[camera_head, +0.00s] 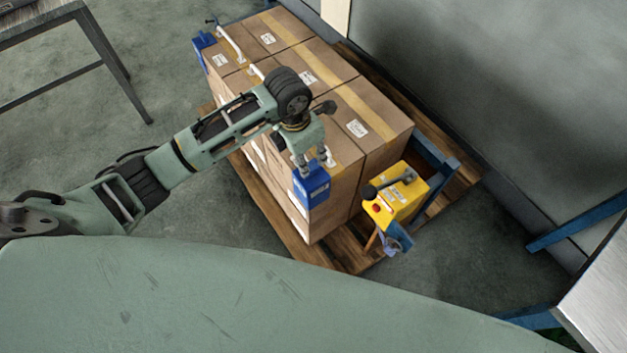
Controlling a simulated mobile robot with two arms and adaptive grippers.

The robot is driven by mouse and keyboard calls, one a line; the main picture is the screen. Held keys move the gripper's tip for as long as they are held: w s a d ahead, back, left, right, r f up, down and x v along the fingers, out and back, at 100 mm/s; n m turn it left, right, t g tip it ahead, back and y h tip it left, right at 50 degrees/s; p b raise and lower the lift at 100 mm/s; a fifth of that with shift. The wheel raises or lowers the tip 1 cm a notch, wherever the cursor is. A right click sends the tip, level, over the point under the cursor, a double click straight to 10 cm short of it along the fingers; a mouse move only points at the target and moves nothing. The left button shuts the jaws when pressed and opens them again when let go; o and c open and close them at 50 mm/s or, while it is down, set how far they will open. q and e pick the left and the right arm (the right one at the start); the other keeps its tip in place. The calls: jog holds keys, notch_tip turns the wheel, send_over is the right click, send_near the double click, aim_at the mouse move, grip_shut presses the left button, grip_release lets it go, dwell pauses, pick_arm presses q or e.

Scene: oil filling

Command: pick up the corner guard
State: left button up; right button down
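A blue corner guard (312,187) with white lettering sits on the near upper corner of the stacked cardboard boxes (375,115). My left gripper (316,165) points down at the top of this guard, with its fingertips at or just above the top edge. Its two fingers show a gap between them, but I cannot tell whether they grip the guard. A second blue corner guard (203,50) is at the far left corner of the stack. My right gripper is not in view.
The boxes stand on a wooden pallet (345,250). A yellow unit with a black handle (408,195) and blue frame stands at the pallet's right end. A grey table frame (100,45) is at the upper left. A wall runs along the right.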

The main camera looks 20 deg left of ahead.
aim_at(311, 169)
pick_arm(q)
jog(key=f, duration=0.4)
jog(key=d+f+p, duration=0.1)
jog(key=f, duration=0.1)
jog(key=shift+w+f, duration=0.25)
jog(key=shift+w, duration=0.15)
jog(key=shift+c, duration=0.6)
grip_shut()
